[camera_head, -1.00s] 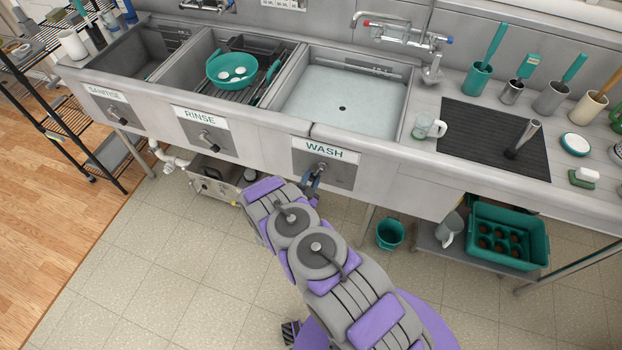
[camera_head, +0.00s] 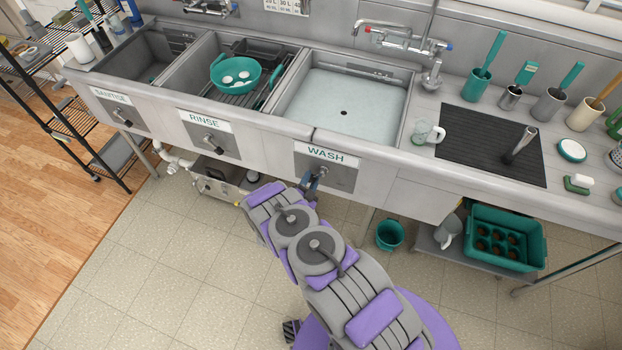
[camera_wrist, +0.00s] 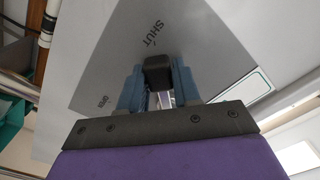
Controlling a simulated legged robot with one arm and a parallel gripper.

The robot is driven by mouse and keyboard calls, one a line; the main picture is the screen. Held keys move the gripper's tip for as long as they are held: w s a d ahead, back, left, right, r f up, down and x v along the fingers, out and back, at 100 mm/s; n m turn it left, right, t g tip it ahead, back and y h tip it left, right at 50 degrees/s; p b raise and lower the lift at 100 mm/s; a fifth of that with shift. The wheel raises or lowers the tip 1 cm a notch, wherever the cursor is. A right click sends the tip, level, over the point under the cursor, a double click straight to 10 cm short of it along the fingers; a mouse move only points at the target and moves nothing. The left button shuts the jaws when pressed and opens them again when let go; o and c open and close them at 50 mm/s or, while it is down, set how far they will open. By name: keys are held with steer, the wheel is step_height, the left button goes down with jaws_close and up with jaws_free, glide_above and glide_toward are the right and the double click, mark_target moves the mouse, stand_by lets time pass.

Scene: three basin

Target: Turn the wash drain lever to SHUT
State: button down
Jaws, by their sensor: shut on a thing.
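The wash drain lever sits on a grey plate (camera_head: 340,176) under the WASH label (camera_head: 327,154) on the sink front. In the wrist view the lever's black grip (camera_wrist: 158,72) is between the blue fingers of my gripper (camera_wrist: 158,88), which is shut on it. The plate is marked SHUT (camera_wrist: 152,35) above the grip and OPEN (camera_wrist: 103,101) to the lower left. My gripper (camera_head: 311,182) also shows at the lever in the head view, where it partly hides it. The lever's exact angle is hard to tell.
The wash basin (camera_head: 345,105) above holds pale water. The rinse lever (camera_head: 212,143) and sanitise lever (camera_head: 122,117) are to the left. Pipes and a metal box (camera_head: 222,182) are under the sink. A green bucket (camera_head: 390,235) stands on the floor to the right.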

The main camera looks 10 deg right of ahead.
steer(key=c, duration=0.9)
jaws_free()
steer(key=p+v, duration=0.3)
steer(key=v, duration=1.4)
steer(key=shift+s+a, duration=0.15)
steer(key=shift+a, duration=0.05)
